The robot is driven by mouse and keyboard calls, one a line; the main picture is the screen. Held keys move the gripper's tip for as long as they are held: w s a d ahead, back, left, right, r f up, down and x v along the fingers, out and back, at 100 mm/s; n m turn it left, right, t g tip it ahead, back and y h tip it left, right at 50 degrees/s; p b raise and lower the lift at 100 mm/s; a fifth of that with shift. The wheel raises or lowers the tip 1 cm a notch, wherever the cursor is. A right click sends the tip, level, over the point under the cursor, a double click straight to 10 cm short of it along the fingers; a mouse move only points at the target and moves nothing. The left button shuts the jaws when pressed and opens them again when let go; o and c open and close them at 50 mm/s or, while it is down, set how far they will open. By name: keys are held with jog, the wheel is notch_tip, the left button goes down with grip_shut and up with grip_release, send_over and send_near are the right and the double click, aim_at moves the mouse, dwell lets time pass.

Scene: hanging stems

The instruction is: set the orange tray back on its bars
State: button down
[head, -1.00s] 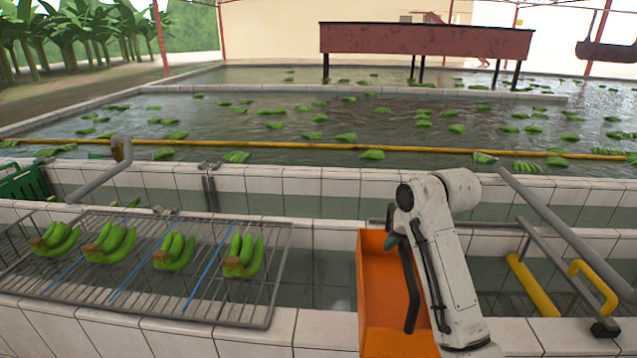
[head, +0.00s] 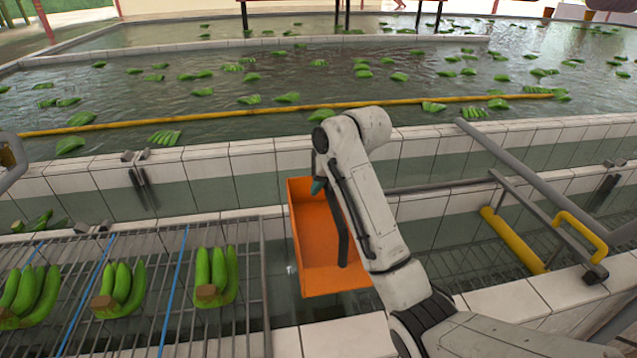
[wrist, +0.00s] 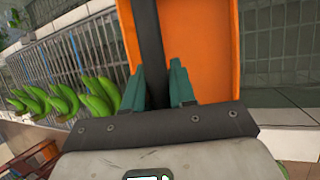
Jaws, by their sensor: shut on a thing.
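The orange tray (head: 328,268) hangs over the water channel, between the banana rack and the yellow bar in the head view. It also fills the upper middle of the wrist view (wrist: 212,50). A dark bar, apparently its handle (head: 342,235), runs lengthwise over it. My gripper (wrist: 160,88) has its two teal fingers on either side of this dark bar (wrist: 150,45) and is shut on it. In the head view my arm hides the tray's right side. A grey bar (head: 440,187) runs along the channel's far side. I cannot tell whether the tray touches any bar.
A wire rack (head: 250,290) with several green banana hands stands close left of the tray. A grey rail (head: 540,200), a yellow bar (head: 512,240) and a yellow handle (head: 580,235) are at right. A tiled ledge (head: 335,338) borders the channel in front.

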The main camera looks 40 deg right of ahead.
send_over(335, 244)
jog(key=w, duration=0.4)
jog(key=shift+f, duration=3.65)
notch_tip(335, 244, down, 16)
jog(key=b, duration=1.2)
jog(key=shift+r+b, duration=0.25)
jog(key=shift+b, duration=0.05)
jog(key=shift+f, duration=0.35)
jog(key=c, duration=0.8)
grip_release()
jog(key=shift+c, duration=0.2)
jog(key=shift+a, duration=0.1)
jog(key=v, duration=1)
jog(key=shift+s+r+b, duration=0.15)
jog(key=shift+r+b, duration=0.15)
jog(key=shift+r, duration=0.05)
